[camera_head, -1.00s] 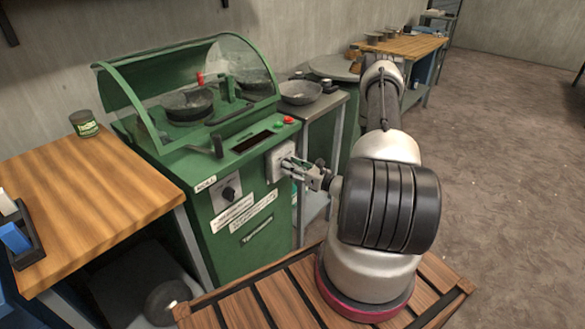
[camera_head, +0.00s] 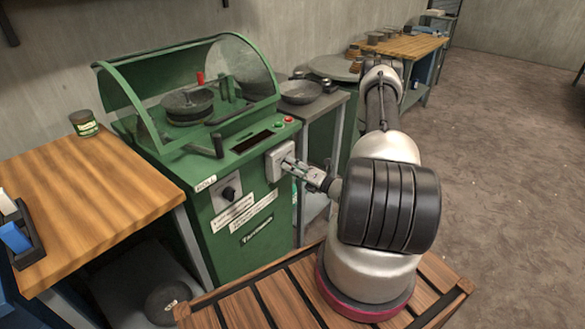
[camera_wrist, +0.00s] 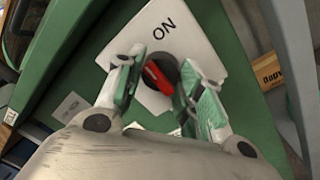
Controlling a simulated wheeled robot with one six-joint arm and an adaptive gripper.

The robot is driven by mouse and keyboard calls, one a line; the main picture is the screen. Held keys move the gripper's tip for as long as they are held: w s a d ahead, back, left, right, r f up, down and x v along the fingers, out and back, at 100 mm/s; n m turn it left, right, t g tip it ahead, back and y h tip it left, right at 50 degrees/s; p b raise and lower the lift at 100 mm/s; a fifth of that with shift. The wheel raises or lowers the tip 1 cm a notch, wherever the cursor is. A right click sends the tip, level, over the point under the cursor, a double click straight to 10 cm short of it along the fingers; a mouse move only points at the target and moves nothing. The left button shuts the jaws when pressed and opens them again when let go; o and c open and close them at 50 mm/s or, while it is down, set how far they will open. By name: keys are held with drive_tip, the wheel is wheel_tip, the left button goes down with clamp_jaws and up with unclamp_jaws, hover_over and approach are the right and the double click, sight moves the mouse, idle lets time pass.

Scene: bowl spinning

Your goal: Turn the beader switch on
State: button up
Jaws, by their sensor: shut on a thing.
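The beader switch is a white plate (camera_head: 280,160) on the front right of a green machine (camera_head: 245,215). In the wrist view the plate (camera_wrist: 190,30) carries the word ON, and a red knob (camera_wrist: 156,78) sits in a dark round opening. My gripper (camera_head: 291,165) reaches the plate from the right. The right finger covers part of the opening.
A second dial (camera_head: 229,194) sits on the machine's front, left of the switch. Red (camera_head: 288,119) and green (camera_head: 279,125) buttons lie above it. A clear hood (camera_head: 190,75) covers the machine's top. A wooden bench (camera_head: 95,195) stands left. Open floor lies right.

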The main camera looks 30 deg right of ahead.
drive_tip(key=m, duration=0.9)
drive_tip(key=shift+f+h, duration=0.1)
drive_tip(key=shift+h, duration=0.3)
drive_tip(key=shift+m, duration=0.5)
drive_tip(key=o, duration=1)
drive_tip(key=shift+s, duration=0.1)
drive_tip(key=v, duration=1.2)
drive_tip(key=shift+a+f, duration=0.1)
drive_tip(key=shift+f, duration=0.15)
